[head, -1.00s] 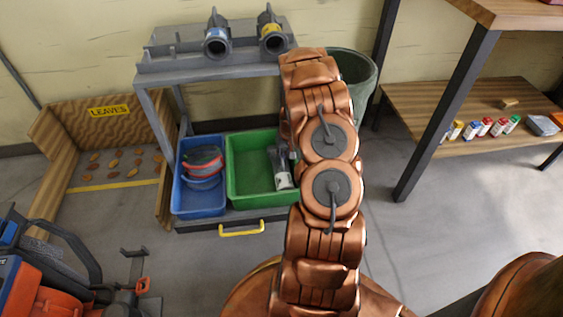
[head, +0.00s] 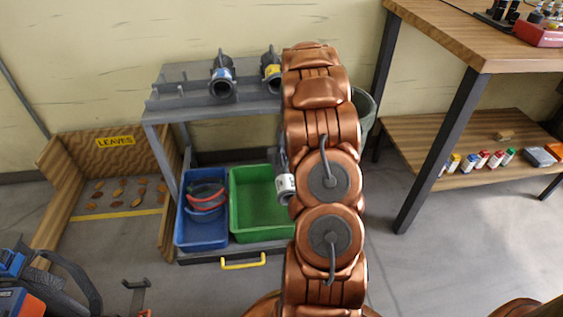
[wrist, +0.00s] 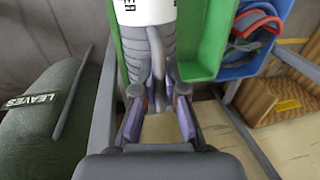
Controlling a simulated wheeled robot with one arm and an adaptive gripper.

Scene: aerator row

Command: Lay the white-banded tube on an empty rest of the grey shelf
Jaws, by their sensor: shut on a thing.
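The white-banded tube (head: 285,188) is dark grey and ribbed, with a white printed band. In the head view it hangs steeply at the right side of the green bin (head: 233,205), partly behind my arm. In the wrist view, my gripper (wrist: 159,92) is shut on the tube (wrist: 146,12) at its narrow grey part, with the green bin behind it. The grey shelf (head: 197,72) holds a blue-banded tube (head: 222,78) and a yellow-banded tube (head: 271,70) in its rests. The rests at its left end look empty; its right end is hidden by my arm.
A blue bin (head: 203,238) with red and blue coils stands left of the green bin. A dark green barrel (head: 363,108) is right of the shelf. A wooden table (head: 445,45) stands at right, a leaves box (head: 62,200) at left. Bare floor lies at front right.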

